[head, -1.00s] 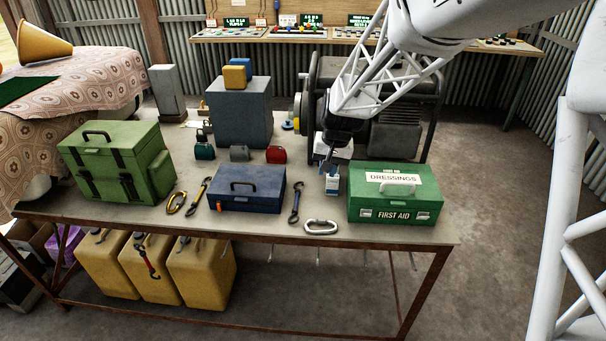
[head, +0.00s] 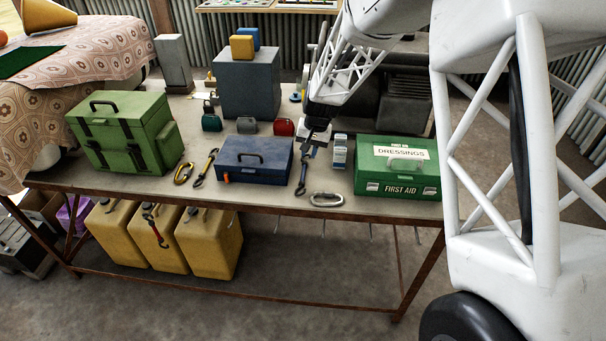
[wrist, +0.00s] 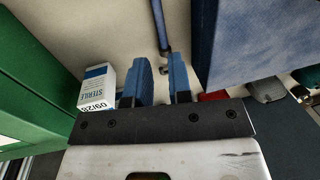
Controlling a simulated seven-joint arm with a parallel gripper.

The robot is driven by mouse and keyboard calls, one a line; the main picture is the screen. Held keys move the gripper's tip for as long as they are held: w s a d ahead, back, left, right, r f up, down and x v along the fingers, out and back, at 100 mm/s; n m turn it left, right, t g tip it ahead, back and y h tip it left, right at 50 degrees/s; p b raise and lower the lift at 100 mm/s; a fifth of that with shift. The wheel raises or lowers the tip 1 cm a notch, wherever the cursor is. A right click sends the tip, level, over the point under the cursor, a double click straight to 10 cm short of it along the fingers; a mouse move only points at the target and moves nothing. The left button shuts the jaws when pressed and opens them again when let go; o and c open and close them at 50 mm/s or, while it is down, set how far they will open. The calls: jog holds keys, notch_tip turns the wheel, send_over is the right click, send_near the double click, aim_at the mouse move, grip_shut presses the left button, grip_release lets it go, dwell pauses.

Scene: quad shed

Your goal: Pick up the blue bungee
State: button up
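The blue bungee (head: 302,177) lies on the table between the dark blue toolbox (head: 252,163) and the green first aid case (head: 395,170). In the wrist view its blue cord (wrist: 159,25) runs down toward a dark hook end between my fingertips. My gripper (head: 313,138) is at the bungee's far end in the head view, pointing down. In the wrist view my gripper's (wrist: 163,80) two blue-padded fingers are apart, with a gap around the hook end. I cannot tell the height between the fingertips and the bungee. Nothing is gripped.
A small white-and-blue sterile box (wrist: 97,86) stands close beside one finger; in the head view it is right of my gripper. A carabiner (head: 326,199) lies near the front edge. Another bungee (head: 203,167) lies left of the toolbox. Small red and grey cases stand behind the toolbox.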

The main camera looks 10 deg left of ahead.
aim_at(304, 170)
jog(key=shift+f, duration=0.15)
jog(key=shift+a+f, duration=0.2)
jog(key=shift+f, duration=0.95)
jog(key=shift+f, duration=0.1)
jog(key=shift+a+f, duration=0.25)
jog(key=shift+f, duration=1)
jog(key=shift+a+f, duration=0.25)
jog(key=shift+f, duration=0.95)
grip_shut()
